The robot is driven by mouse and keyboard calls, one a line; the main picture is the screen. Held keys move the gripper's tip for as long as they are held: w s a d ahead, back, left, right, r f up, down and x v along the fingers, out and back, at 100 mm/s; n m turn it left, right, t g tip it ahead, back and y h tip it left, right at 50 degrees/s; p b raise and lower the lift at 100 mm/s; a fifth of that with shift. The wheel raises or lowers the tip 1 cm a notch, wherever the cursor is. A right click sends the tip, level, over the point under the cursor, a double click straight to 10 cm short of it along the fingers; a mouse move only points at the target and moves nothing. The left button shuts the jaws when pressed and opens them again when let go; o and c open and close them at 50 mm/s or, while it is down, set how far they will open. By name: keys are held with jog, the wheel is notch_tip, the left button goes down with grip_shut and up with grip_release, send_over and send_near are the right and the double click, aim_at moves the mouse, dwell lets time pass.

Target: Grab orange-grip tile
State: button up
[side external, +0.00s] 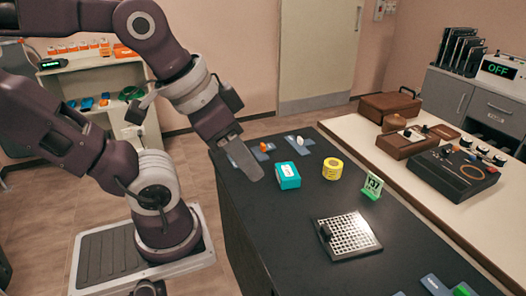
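The orange-grip tile (264,147) is a small blue-grey tile with an orange knob on top. It lies near the far left edge of the dark table (290,222). My gripper (254,172) points down and to the right over the left edge of the table. In the picture it is just below and left of the orange-grip tile, apparently above table height. Its grey fingers are seen from the side as one flat shape, so their opening is hidden. No object shows in them.
A white-grip tile (299,141) lies right of the orange one. A teal box (287,176), yellow tape roll (332,168), green number stand (372,188) and perforated metal plate (350,236) stand on the table. A green-grip tile (461,291) is at the lower right.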

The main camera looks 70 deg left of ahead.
jog(key=w+a+f+g+y, duration=0.1)
jog(key=w+a+f+g, duration=0.1)
jog(key=w+a, duration=0.65)
jog(key=m+g+y, duration=0.5)
jog(key=m+y, duration=0.3)
send_near(263, 144)
jog(key=s+d+r, duration=0.4)
jog(key=d+r, duration=0.2)
jog(key=d, duration=0.4)
jog(key=a+f+m+y, duration=0.1)
jog(key=a+f+m, duration=0.2)
jog(key=w+a+f+m+t+y, duration=0.1)
jog(key=a+f+m+y, duration=0.1)
jog(key=a+f+m, duration=0.1)
jog(key=w+a+f+m+y, duration=0.1)
jog(key=a+f+m, duration=0.2)
jog(key=a+m, duration=0.1)
jog(key=shift+a+f+y, duration=0.2)
jog(key=shift+a+y, duration=0.1)
jog(key=shift+a, duration=0.35)
jog(key=x, duration=0.4)
jog(key=w+f+x, duration=0.1)
jog(key=x, duration=0.2)
jog(key=shift+w+d, duration=0.1)
jog(key=shift+d, duration=0.15)
grip_shut()
